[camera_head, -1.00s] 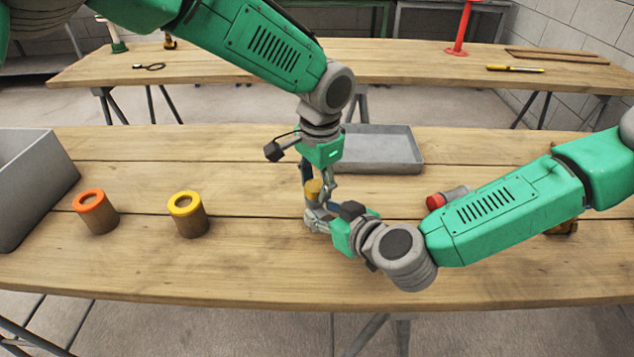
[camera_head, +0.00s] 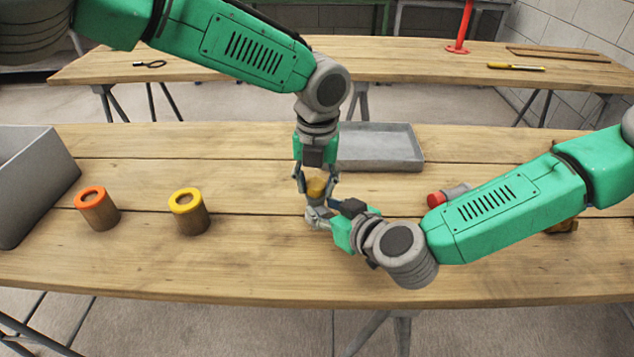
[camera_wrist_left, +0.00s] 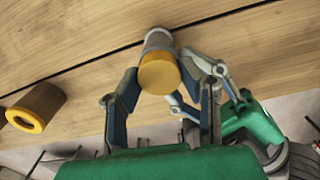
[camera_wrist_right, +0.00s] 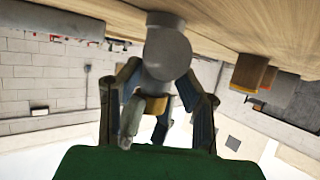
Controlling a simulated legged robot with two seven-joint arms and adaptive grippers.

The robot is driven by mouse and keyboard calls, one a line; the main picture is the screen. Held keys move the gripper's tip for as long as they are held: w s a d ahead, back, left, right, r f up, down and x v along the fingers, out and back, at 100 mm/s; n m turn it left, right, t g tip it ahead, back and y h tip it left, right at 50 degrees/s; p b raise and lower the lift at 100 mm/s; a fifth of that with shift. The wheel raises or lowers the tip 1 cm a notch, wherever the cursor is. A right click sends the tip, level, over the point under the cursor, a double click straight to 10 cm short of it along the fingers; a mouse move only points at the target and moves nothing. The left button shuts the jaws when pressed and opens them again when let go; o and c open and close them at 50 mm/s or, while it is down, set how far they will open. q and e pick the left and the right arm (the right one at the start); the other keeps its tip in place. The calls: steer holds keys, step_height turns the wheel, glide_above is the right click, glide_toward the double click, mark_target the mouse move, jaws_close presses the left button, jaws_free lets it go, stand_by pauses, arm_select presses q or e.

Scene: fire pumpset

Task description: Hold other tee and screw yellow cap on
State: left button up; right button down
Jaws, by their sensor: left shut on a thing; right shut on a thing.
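The grey tee (camera_head: 318,217) is held just above the near table by my right gripper (camera_head: 333,213), which is shut on it from the right. The tee also shows in the right wrist view (camera_wrist_right: 166,50). The yellow cap (camera_head: 316,187) sits at the tee's upper end; it also shows in the left wrist view (camera_wrist_left: 159,73) and partly in the right wrist view (camera_wrist_right: 155,105). My left gripper (camera_head: 316,180) points down from above, with its fingers on both sides of the yellow cap, shut on it. Whether the threads are engaged is hidden.
A yellow-rimmed cup (camera_head: 189,213) and an orange-rimmed cup (camera_head: 97,209) stand at left beside a grey bin (camera_head: 35,185). A grey tray (camera_head: 378,148) lies behind the grippers. A red-capped grey fitting (camera_head: 447,195) lies by my right forearm. The front middle table is clear.

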arm_select(q)
steer(key=m, duration=0.4)
steer(key=shift+w+m, duration=0.1)
steer(key=shift+m, duration=0.2)
steer(key=m, duration=0.4)
steer(key=shift+m, duration=0.3)
steer(key=o, duration=1.1)
steer(key=shift+c, duration=0.2)
steer(key=shift+r, duration=2.25)
